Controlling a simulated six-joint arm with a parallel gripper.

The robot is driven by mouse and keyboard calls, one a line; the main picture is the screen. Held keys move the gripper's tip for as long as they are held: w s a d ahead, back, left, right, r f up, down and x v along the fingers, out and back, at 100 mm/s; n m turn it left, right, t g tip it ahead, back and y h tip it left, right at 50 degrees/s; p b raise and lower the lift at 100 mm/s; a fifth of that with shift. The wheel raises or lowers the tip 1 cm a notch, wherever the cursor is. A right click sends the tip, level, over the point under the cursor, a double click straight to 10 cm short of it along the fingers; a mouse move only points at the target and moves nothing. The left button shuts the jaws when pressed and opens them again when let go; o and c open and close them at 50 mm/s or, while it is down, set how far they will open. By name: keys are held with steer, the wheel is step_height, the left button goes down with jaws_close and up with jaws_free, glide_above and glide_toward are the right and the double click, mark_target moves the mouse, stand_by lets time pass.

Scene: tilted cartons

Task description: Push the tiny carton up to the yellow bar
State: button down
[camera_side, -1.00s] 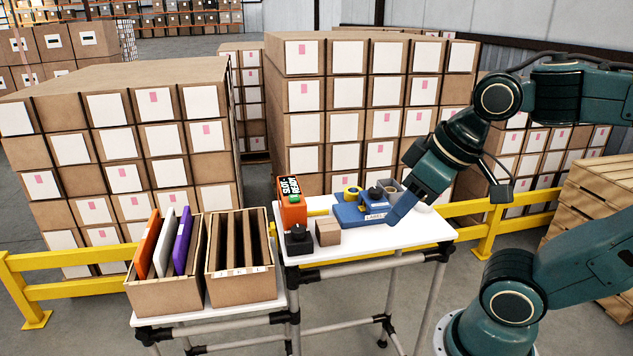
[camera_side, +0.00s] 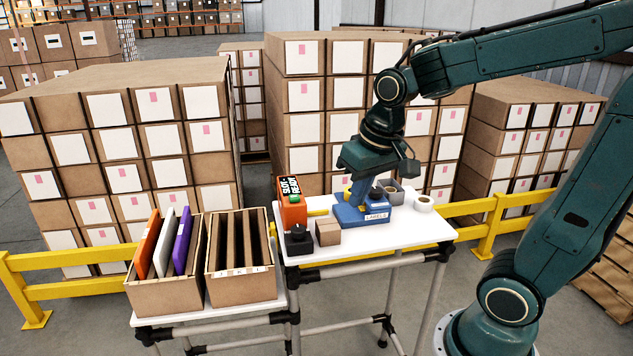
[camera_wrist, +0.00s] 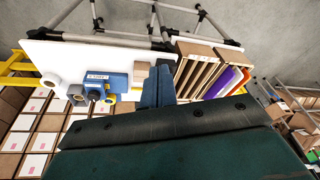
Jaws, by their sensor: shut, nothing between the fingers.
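The tiny carton (camera_side: 328,231) is a small brown box standing on the white table near its front edge; it also shows in the wrist view (camera_wrist: 141,69). A short piece of the yellow bar (camera_side: 317,212) shows on the table behind the carton, beside the orange box. My gripper (camera_side: 354,198) points down with its blue fingers shut and empty. In the side view it overlaps the back left of the blue labels tray, to the right of and behind the carton. It is apart from the carton. The shut fingers also show in the wrist view (camera_wrist: 158,84).
The blue labels tray (camera_side: 376,217) stands right of the carton. The orange box (camera_side: 293,212) and a black device (camera_side: 298,241) stand close on its left. A tape roll (camera_side: 424,203) lies at the right. The white table (camera_side: 405,232) is clear at its front right.

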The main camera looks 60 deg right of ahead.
steer(key=w+d+f+m+g, duration=0.1)
steer(key=w+d+f+m, duration=0.1)
steer(key=w+d+f, duration=0.25)
steer(key=m+g, duration=0.2)
steer(key=m, duration=0.1)
glide_above(333, 249)
steer(key=s+a, duration=0.3)
step_height(333, 249, down, 7)
steer(key=shift+f, duration=0.1)
steer(key=f, duration=0.3)
steer(key=w+d+f, duration=0.1)
steer(key=f, duration=0.6)
steer(key=shift+w+d, duration=0.25)
steer(key=shift+w, duration=0.05)
steer(key=shift+w+d, duration=0.6)
steer(key=shift+d, duration=0.05)
steer(key=shift+w, duration=0.1)
